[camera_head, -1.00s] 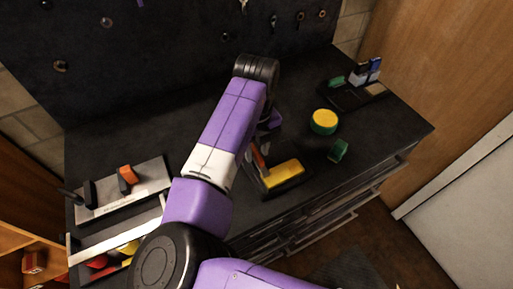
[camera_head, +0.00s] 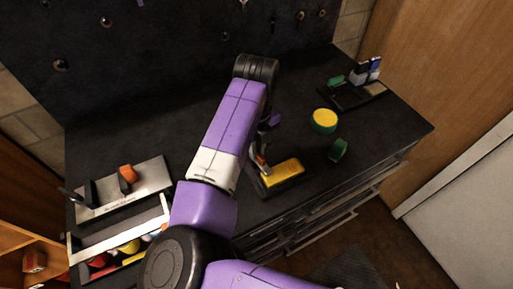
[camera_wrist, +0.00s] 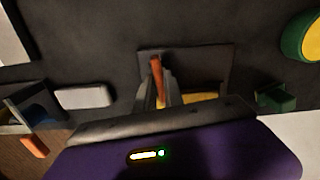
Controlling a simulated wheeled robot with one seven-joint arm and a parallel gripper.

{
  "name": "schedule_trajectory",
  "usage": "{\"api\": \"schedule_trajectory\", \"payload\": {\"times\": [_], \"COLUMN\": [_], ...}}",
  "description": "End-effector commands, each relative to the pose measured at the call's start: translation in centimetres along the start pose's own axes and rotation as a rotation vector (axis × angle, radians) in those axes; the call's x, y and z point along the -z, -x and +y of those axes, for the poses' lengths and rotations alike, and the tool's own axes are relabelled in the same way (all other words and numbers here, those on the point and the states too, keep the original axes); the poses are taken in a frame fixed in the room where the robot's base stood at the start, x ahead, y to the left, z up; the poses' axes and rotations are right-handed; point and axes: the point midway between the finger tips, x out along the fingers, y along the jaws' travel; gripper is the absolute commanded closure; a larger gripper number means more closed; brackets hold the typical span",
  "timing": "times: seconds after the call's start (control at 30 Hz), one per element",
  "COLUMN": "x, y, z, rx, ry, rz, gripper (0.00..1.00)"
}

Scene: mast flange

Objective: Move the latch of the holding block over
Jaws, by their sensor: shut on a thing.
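The holding block (camera_head: 284,174) is a yellow block on a dark base near the front edge of the dark bench. Its latch looks like an orange lever (camera_wrist: 156,72), standing up at the block's left side in the head view. My gripper (camera_wrist: 160,92) is shut on this lever, with a grey finger on each side of it in the wrist view. The yellow part (camera_wrist: 201,97) is partly hidden behind my gripper there. In the head view, my arm hides part of the gripper and of the lever.
A yellow-topped green round (camera_head: 324,121) and a small green piece (camera_head: 338,150) lie right of the block. A black holder (camera_head: 358,95) stands farther back. At left are a metal plate with an orange piece (camera_head: 128,174) and an open drawer (camera_head: 118,250) of coloured things.

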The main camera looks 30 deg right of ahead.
Motion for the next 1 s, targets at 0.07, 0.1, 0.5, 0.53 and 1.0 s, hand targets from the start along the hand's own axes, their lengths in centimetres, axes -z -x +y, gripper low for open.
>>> {"api": "schedule_trajectory", "payload": {"times": [0.07, 0.1, 0.5, 0.53, 1.0], "x": [0.0, 0.01, 0.01, 0.03, 0.04], "y": [0.13, 0.12, 0.21, 0.21, 0.26], "z": [-0.06, -0.08, -0.07, -0.08, -0.07], "rx": [0.002, 0.003, 0.002, 0.002, 0.001], "ry": [0.058, 0.092, 0.469, 0.497, 0.944], "rz": [0.0, 0.001, 0.001, 0.001, 0.002], "gripper": [1.0, 1.0, 1.0, 1.0, 1.0]}}
